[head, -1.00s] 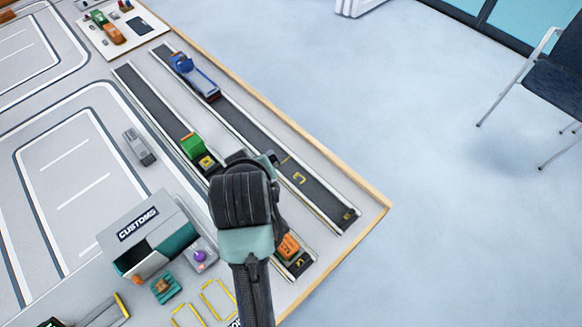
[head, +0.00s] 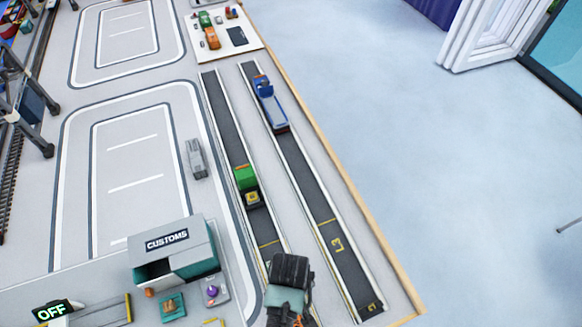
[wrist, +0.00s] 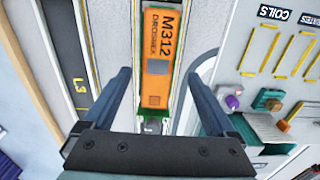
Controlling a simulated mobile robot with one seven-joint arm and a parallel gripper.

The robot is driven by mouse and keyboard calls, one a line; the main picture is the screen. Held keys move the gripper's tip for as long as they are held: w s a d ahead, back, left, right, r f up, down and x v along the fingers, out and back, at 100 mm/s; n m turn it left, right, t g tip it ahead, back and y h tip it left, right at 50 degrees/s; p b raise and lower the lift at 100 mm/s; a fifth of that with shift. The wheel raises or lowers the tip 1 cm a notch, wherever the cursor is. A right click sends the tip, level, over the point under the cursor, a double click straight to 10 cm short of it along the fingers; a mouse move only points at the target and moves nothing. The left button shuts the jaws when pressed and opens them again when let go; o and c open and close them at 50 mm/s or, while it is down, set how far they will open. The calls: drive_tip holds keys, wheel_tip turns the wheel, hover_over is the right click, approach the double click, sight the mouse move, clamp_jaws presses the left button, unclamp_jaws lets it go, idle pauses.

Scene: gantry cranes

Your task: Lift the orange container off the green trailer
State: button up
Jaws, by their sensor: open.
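The orange container (wrist: 157,45), marked M312, lies lengthwise between my fingers in the wrist view. A thin green edge of the trailer (wrist: 172,85) shows along its side. My gripper (wrist: 158,76) is open, one finger on each side of the container with gaps visible. I cannot tell how high the fingers are above it. In the head view my arm's end (head: 287,290) covers most of this spot at the bottom, and the container and trailer are largely hidden behind it.
A green-and-yellow truck (head: 246,184) stands in the same lane, and a blue truck (head: 270,103) in the right lane. The customs building (head: 178,250) stands left of my arm. Small purple and teal pieces (wrist: 233,102) lie right of the container in the wrist view. The table edge is at right.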

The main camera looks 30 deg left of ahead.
drive_tip(key=shift+w+f+p, duration=0.2)
drive_tip(key=shift+f+p, duration=0.15)
drive_tip(key=shift+f, duration=2.3)
clamp_jaws()
